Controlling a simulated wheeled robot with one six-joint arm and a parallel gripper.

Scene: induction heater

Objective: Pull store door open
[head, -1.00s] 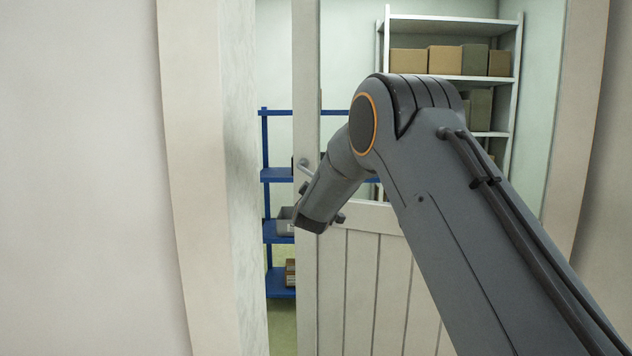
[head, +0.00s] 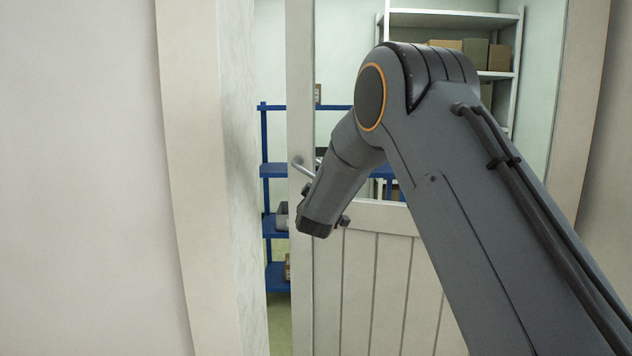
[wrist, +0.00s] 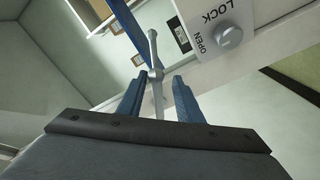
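The store door (head: 375,285) is white, with planks below and an opening or glass above. It stands ajar, with a gap between its left edge and the left jamb. Its lever handle (head: 302,167) is near that edge; in the wrist view the handle (wrist: 153,45) is a slim grey lever. My gripper (wrist: 157,82) has its two blue fingers apart, one each side of the handle's line. I cannot tell whether either touches it. In the head view my arm hides the fingertips.
A lock plate (wrist: 212,25) marked LOCK and OPEN, with a round knob, lies right of the fingers. The thick left jamb (head: 190,180) stands beside the gap. Beyond are blue shelves (head: 275,170) and a white rack (head: 450,20) with boxes.

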